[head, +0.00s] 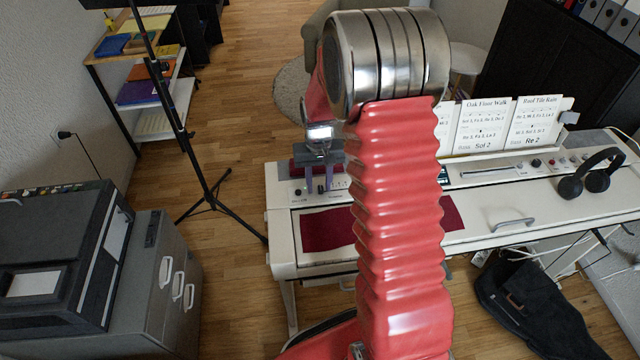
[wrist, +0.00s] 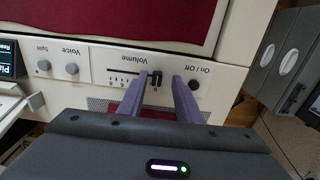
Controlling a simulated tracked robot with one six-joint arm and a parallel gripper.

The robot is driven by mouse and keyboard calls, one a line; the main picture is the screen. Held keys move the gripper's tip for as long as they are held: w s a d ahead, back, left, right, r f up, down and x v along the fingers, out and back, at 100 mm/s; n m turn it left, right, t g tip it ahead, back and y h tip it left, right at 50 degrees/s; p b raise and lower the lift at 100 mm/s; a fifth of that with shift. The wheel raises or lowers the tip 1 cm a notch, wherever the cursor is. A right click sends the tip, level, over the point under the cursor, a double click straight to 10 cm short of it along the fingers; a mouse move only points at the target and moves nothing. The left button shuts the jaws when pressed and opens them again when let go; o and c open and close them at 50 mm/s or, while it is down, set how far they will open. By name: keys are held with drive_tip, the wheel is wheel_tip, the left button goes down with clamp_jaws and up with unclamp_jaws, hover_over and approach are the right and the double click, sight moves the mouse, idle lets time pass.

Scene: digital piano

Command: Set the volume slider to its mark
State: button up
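The volume slider's black knob (wrist: 156,78) shows in the wrist view at the right end of its slot (wrist: 122,71), by the upside-down "Volume" label. Small scale ticks (wrist: 123,82) run along the slot; I cannot tell which is the mark. My gripper's (wrist: 159,80) two purple fingers reach to the panel, one on each side of the knob. A gap shows between the fingers, and they do not look closed on the knob. In the head view my gripper (head: 319,187) is over the left end of the piano's (head: 284,207) control panel.
The On/Off knob (wrist: 194,85) is just right of the right finger. Voice and Split knobs (wrist: 72,68) and a display (wrist: 8,62) lie left. A dark red cloth (wrist: 150,18) covers the keys area. Headphones (head: 590,172) lie at the piano's right; a stand (head: 205,190) is left.

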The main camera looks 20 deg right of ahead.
sight(319, 189)
wheel_tip(319, 189, up, 13)
drive_tip(key=shift+r, duration=0.2)
idle(0.4)
idle(0.3)
drive_tip(key=s+a+r+n+t, duration=0.1)
drive_tip(key=s+a+r+t, duration=0.1)
drive_tip(key=s, duration=0.6)
drive_tip(key=s+a+r+n+t, duration=0.1)
drive_tip(key=s+a+r, duration=0.4)
drive_tip(key=s, duration=0.3)
drive_tip(key=s+a+r+n+t, duration=0.1)
drive_tip(key=s+a+r+t, duration=0.1)
drive_tip(key=s+a+r, duration=0.2)
drive_tip(key=s+r, duration=0.2)
drive_tip(key=s, duration=0.2)
drive_tip(key=shift+a+t, duration=0.15)
drive_tip(key=shift+t, duration=0.15)
drive_tip(key=shift+o, duration=0.6)
drive_tip(key=shift+r, duration=0.1)
